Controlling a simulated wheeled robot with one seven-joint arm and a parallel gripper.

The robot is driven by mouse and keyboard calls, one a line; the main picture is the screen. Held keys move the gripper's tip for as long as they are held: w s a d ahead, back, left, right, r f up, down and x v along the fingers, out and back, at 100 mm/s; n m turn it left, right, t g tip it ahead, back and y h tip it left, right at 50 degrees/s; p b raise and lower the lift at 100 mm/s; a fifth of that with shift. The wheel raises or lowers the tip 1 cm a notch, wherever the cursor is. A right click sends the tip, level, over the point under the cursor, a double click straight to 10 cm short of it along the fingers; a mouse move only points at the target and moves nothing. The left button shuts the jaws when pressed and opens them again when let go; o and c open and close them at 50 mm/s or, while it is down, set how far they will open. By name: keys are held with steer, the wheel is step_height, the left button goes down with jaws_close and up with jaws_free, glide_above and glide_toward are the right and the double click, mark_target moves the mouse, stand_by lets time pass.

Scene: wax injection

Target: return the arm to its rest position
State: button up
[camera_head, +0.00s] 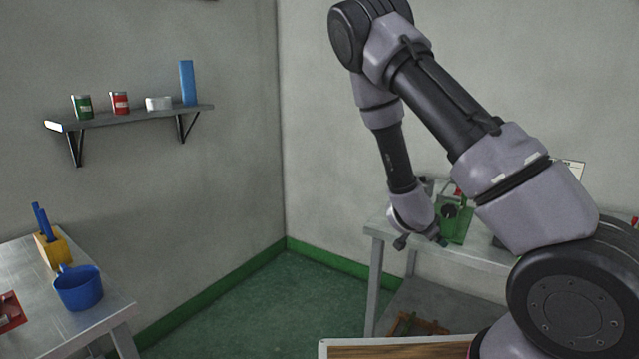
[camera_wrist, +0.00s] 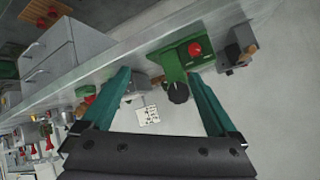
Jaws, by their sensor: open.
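My arm rises from the lower right in the head view, bends at the upper middle and hangs down toward the back bench. My gripper (camera_head: 440,241) is at its lower end, small and partly hidden, in front of a green machine (camera_head: 460,226). In the wrist view my gripper (camera_wrist: 159,73) shows two teal fingers spread wide apart with nothing held between them. The green machine with a red knob (camera_wrist: 195,48) and a black round part (camera_wrist: 178,92) appears beyond the fingertips. I cannot tell the exact gap between them.
The back bench (camera_head: 375,280) stands below my gripper. A left table (camera_head: 110,312) holds a blue cup (camera_head: 78,287) and a yellow block (camera_head: 53,250) with blue tools. A wall shelf (camera_head: 140,115) carries cans and a blue box. The green floor (camera_head: 270,310) between the tables looks clear.

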steer(key=s+a+r+n+y, duration=0.1)
steer(key=s+a+r+y, duration=0.15)
steer(key=r, duration=0.45)
steer(key=s+a+r+n+g+y, duration=0.1)
steer(key=s+a+r+n+y, duration=0.15)
steer(key=r, duration=0.55)
steer(key=s+a+r+y, duration=0.1)
steer(key=a+r+y, duration=0.3)
steer(key=r, duration=0.3)
steer(key=s+r+n, duration=0.3)
steer(key=s+r, duration=0.4)
steer(key=s, duration=0.2)
steer(key=s+d+r+n, duration=0.1)
steer(key=s+r+n, duration=0.2)
steer(key=s+r, duration=0.4)
steer(key=shift+s, duration=1.2)
